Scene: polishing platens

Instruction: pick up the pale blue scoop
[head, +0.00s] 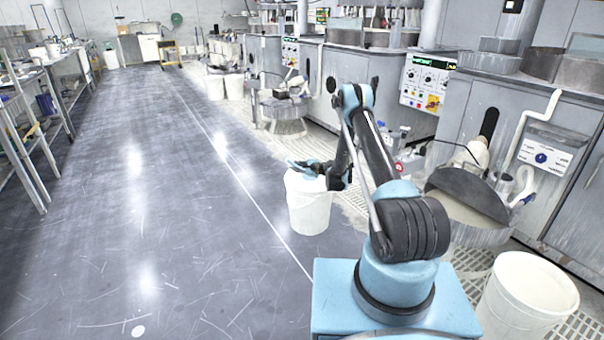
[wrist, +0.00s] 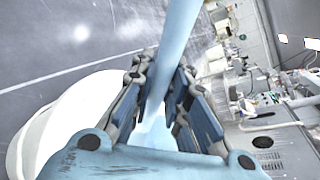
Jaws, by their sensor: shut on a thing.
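The pale blue scoop (wrist: 180,38) is between the two dark finger pads of my gripper (wrist: 168,75) in the wrist view. Its long pale blue shaft runs up out of the top of the picture. My gripper is shut on it. In the head view, my gripper (head: 326,174) is at the rim of a white bucket, and a small blue part of the scoop (head: 300,167) shows just left of it, over the bucket top. Whether the scoop touches the bucket cannot be told.
The white bucket (head: 309,212) stands on the floor below my gripper; it also shows at left in the wrist view (wrist: 50,125). Another white bucket (head: 527,305) stands at front right. Polishing machines (head: 470,130) line the right. The grey floor (head: 150,200) at left is open.

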